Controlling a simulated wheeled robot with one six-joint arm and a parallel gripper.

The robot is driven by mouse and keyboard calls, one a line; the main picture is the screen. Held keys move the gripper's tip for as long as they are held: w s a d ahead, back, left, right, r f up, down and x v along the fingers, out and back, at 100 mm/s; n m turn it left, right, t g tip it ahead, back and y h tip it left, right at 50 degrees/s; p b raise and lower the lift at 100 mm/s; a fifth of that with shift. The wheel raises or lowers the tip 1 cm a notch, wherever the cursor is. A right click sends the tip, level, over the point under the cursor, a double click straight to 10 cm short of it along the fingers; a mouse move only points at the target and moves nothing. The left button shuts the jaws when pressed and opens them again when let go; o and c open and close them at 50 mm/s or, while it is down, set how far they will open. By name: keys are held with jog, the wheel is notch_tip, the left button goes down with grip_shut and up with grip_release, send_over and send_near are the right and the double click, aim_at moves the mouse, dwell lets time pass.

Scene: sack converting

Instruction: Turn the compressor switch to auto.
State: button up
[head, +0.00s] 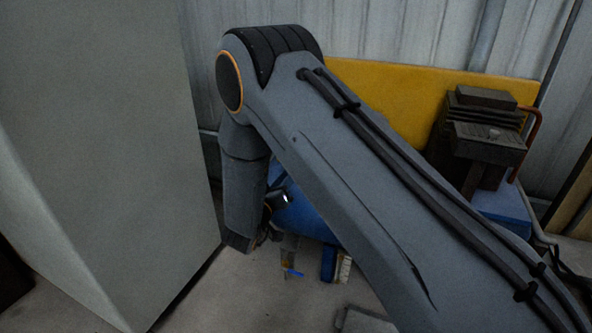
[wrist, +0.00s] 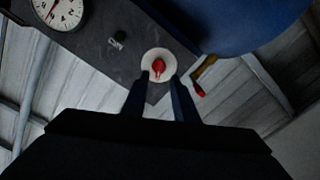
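The compressor switch is a red knob (wrist: 158,66) on a white round dial (wrist: 147,58), mounted on a dark grey panel (wrist: 90,45) in the wrist view. My gripper (wrist: 159,79) is open, with one dark finger on each side of the knob in the picture. Its fingertips overlap the lower edge of the dial. I cannot tell whether they touch the knob, and no dial markings are readable. In the head view the compressor shows as a blue tank (head: 304,218) with a dark pump (head: 488,140). My arm hides much of it, and the switch is not visible there.
A white gauge (wrist: 60,10) and a small dark green part (wrist: 118,40) are on the panel. A red-tipped brass lever (wrist: 204,72) is close to the right finger. A grey cabinet (head: 95,140) stands left of my arm. A yellow board (head: 385,95) is behind the compressor.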

jog(key=x, duration=0.7)
jog(key=shift+w, duration=0.1)
grip_shut()
